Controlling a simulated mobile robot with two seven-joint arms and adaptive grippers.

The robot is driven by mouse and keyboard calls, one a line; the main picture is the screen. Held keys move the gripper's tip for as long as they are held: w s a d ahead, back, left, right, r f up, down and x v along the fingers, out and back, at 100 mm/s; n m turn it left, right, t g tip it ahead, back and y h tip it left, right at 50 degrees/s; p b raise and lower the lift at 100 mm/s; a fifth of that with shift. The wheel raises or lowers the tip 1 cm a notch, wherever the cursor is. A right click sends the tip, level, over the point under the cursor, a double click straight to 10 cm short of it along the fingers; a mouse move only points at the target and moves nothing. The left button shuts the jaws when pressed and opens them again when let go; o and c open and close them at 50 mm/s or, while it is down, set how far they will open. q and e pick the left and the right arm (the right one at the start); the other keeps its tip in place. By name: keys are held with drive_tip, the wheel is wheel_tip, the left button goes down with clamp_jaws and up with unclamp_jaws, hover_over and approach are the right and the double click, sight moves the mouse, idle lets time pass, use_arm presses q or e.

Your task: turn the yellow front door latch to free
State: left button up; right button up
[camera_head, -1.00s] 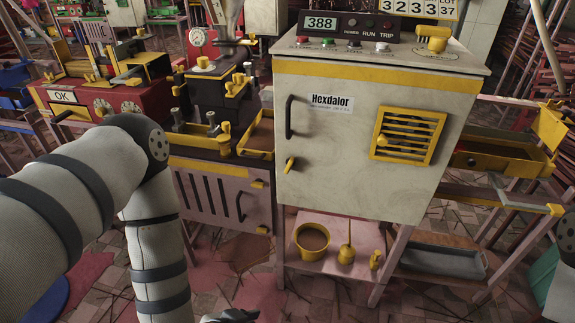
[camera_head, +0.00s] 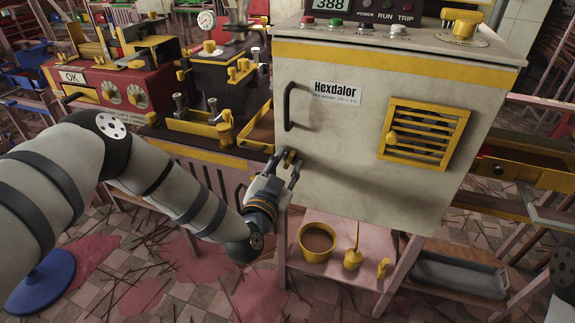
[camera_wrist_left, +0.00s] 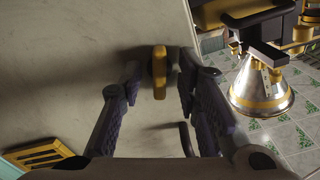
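The yellow front door latch (camera_head: 290,157) sits at the lower left of the pale cabinet door (camera_head: 345,140), below the dark door handle (camera_head: 287,108). In the head view it stands near upright, slightly tilted and partly hidden by my fingers. My left gripper (camera_head: 286,168) is open at the latch, with a finger on either side. In the left wrist view the latch (camera_wrist_left: 159,72) lies between the two dark fingers, with a gap visible on both sides. My right gripper is not in view.
A yellow vent grille (camera_head: 424,133) is on the door's right. Below the cabinet, a shelf holds a yellow pot (camera_head: 316,243) and a small yellow oil can (camera_head: 352,258). A dark machine with yellow trays (camera_head: 195,128) stands close on the left.

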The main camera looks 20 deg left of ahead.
use_arm(q)
drive_tip(key=shift+c, duration=0.6)
clamp_jaws()
drive_tip(key=shift+n, duration=0.3)
drive_tip(key=n, duration=0.5)
drive_tip(key=shift+n, duration=0.3)
drive_tip(key=n, duration=0.6)
drive_tip(key=shift+d, duration=0.1)
drive_tip(key=shift+o, duration=0.6)
unclamp_jaws()
